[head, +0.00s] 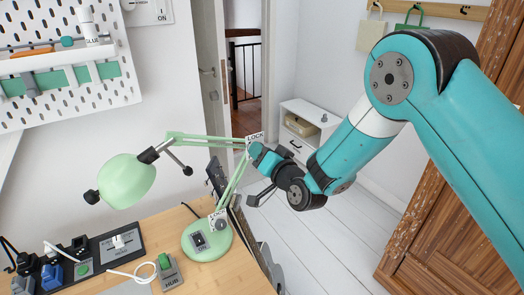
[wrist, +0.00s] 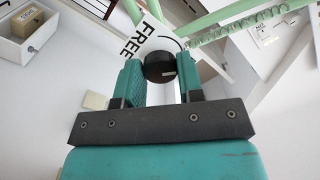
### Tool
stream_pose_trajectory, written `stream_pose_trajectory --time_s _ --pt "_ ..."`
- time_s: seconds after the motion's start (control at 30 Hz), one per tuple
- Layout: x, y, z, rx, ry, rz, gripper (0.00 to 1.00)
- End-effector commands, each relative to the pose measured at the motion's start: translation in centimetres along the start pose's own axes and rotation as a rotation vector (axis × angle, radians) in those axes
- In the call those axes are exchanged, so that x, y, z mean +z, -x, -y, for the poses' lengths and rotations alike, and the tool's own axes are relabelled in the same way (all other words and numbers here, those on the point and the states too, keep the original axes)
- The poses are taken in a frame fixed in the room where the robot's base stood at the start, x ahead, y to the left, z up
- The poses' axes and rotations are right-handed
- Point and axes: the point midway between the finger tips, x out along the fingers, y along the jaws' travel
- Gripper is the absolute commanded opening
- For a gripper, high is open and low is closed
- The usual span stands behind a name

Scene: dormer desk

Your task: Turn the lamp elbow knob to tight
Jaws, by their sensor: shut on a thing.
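The pale green desk lamp (head: 127,180) stands on the desk, its two arms meeting at an elbow beside my gripper. The dark round elbow knob (wrist: 160,68) sits between my two teal fingers in the wrist view. My gripper (wrist: 161,72) is shut on it. A white label plate (wrist: 138,37) reading FREE shows just behind the knob. In the head view, my gripper (head: 256,151) is at the elbow and hides the knob; a plate reading LOCK (head: 255,137) shows just above it. The knob's exact turn angle cannot be told.
The lamp's round base (head: 207,240) is on the wooden desk (head: 165,228). Left are a hub (head: 168,272) and a black strip (head: 116,244) with switches and plugs. A pegboard (head: 60,95) hangs above. A white cabinet (head: 303,130) stands behind, with open floor nearby.

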Motion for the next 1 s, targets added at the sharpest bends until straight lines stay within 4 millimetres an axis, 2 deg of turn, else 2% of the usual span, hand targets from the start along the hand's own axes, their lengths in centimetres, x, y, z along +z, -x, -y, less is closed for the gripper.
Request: stream_pose_trajectory --time_s 0.6,1.0 --pt "-0.27 -0.01 0.13 0.001 -0.545 -0.002 0.11" --pt "-0.19 -0.01 0.04 0.000 -0.720 -0.003 0.11"
